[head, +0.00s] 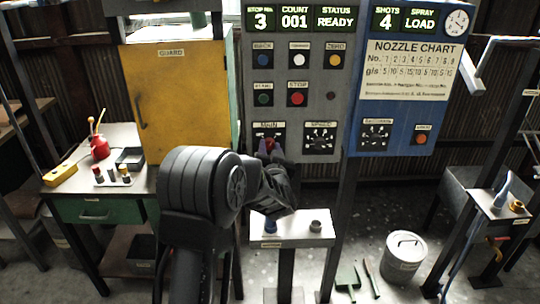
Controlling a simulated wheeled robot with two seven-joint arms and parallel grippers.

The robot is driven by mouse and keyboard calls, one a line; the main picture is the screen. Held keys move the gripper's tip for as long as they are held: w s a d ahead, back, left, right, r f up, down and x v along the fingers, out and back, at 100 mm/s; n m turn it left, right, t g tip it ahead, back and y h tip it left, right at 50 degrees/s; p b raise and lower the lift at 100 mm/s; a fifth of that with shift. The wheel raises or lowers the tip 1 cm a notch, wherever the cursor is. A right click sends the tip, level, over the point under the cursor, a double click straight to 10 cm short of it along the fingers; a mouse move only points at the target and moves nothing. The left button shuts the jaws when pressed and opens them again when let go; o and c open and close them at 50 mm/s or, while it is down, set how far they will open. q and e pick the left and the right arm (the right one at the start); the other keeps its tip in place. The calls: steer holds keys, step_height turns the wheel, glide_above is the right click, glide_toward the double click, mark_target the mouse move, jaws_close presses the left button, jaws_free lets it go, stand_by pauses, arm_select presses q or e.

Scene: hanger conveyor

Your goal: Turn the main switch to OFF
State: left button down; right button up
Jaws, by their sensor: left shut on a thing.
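The main switch (268,129) is a black square plate under a "MAIN" label, low on the grey control panel. A bit of its red knob shows between my fingertips. My left gripper (268,148) reaches up to it from below and is shut on the knob. My dark wrist and arm cover the lower part of the plate, so the knob's pointing direction cannot be read. My right gripper is not in view.
A speed dial (320,138) sits just right of the main switch. Push buttons, including a red stop button (297,87), are above. A yellow guard cabinet (185,95) stands to the left. A small white stand (295,241) is below. The status display (336,18) reads READY.

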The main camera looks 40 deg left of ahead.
arm_select(q)
steer(key=n+b, duration=1)
steer(key=b, duration=0.1)
steer(key=shift+s+f+h, duration=0.1)
steer(key=shift+f+h, duration=0.1)
steer(key=shift+h, duration=0.2)
steer(key=n+b, duration=0.2)
steer(key=n, duration=0.1)
steer(key=shift+a+r+b, duration=0.1)
steer(key=shift+b, duration=0.3)
steer(key=shift+r+n+b, duration=0.1)
steer(key=shift+n+b, duration=0.3)
steer(key=shift+n, duration=0.2)
steer(key=c, duration=1)
jaws_free()
steer(key=v, duration=0.8)
steer(key=shift+a, duration=0.1)
